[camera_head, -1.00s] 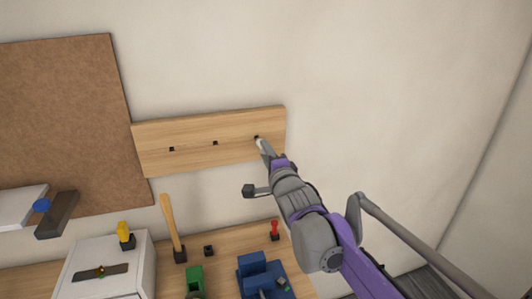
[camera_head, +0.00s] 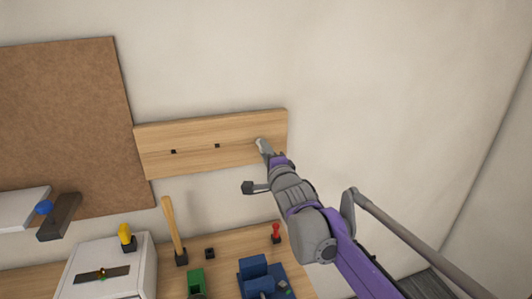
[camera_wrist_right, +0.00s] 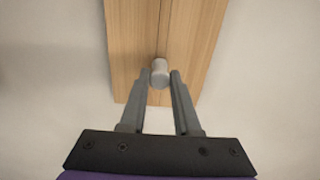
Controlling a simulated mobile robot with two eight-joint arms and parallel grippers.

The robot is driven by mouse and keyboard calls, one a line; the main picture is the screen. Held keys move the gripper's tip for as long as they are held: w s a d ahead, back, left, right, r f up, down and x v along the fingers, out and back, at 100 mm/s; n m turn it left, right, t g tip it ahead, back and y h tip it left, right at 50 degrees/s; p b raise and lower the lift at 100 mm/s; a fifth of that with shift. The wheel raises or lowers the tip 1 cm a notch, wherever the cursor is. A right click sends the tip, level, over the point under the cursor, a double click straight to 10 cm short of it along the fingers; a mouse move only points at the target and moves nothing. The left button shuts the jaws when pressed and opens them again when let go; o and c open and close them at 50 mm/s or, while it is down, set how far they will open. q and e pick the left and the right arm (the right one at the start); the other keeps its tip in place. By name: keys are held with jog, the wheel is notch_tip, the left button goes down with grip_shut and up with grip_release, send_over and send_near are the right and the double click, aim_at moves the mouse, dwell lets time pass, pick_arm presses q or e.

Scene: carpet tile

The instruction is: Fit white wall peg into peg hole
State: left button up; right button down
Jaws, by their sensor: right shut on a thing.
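The white wall peg (camera_wrist_right: 160,68) is between the fingertips of my right gripper (camera_wrist_right: 160,78) in the right wrist view, in front of the wooden board. In the head view the peg (camera_head: 262,144) points up at the right end of the wooden peg board (camera_head: 195,130) on the wall. Two dark square peg holes show, one at the left (camera_head: 173,152) and one in the middle (camera_head: 217,146). The right-hand hole is hidden behind the peg. I cannot tell how deep the peg sits. My right gripper (camera_head: 265,150) is shut on it. My left gripper is out of view.
Below the board is a wooden bench (camera_head: 222,243) with a mallet-like wooden handle (camera_head: 173,228), a blue vise-like tool (camera_head: 262,275), a red-topped item (camera_head: 276,231) and a green item (camera_head: 196,280). A corkboard (camera_head: 55,125) hangs at left. The wall on the right is bare.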

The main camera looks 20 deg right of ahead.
jog(key=shift+w, duration=0.45)
jog(key=c, duration=0.6)
grip_release()
jog(key=shift+o, duration=0.2)
jog(key=s+b, duration=0.1)
jog(key=s, duration=0.9)
jog(key=shift+s+d, duration=0.15)
jog(key=shift+s, duration=0.25)
